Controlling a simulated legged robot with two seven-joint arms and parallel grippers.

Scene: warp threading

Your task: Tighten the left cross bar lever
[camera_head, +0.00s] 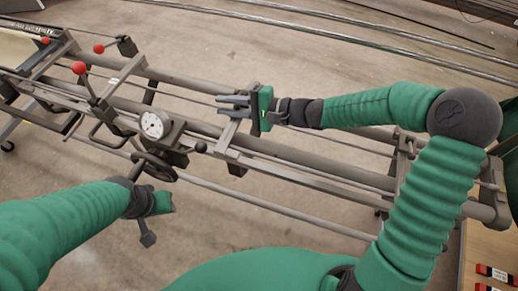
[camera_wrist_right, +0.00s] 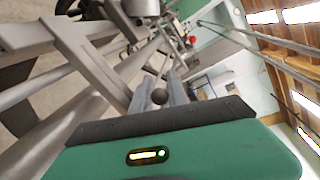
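The warping frame's long grey rails (camera_head: 300,158) run across the head view. Two levers with red ball knobs, one nearer (camera_head: 79,68) and one farther (camera_head: 99,48), stand by a left cross bar (camera_head: 125,73). My right gripper (camera_head: 220,104) is open above the rails, right of these levers, its fingers pointing left. In the right wrist view a dark ball knob (camera_wrist_right: 160,96) on a thin rod appears between the two spread fingers; contact cannot be told. My left gripper (camera_head: 160,204) is low at left, by the handwheel; its fingers are not clear.
A round dial (camera_head: 154,124) and a dark handwheel (camera_head: 154,167) sit on the frame between the grippers. A short lever with a dark knob (camera_head: 201,147) is close below my right gripper. Bare concrete floor (camera_head: 225,45) lies behind the frame. Wooden boxes (camera_head: 490,250) stand at lower right.

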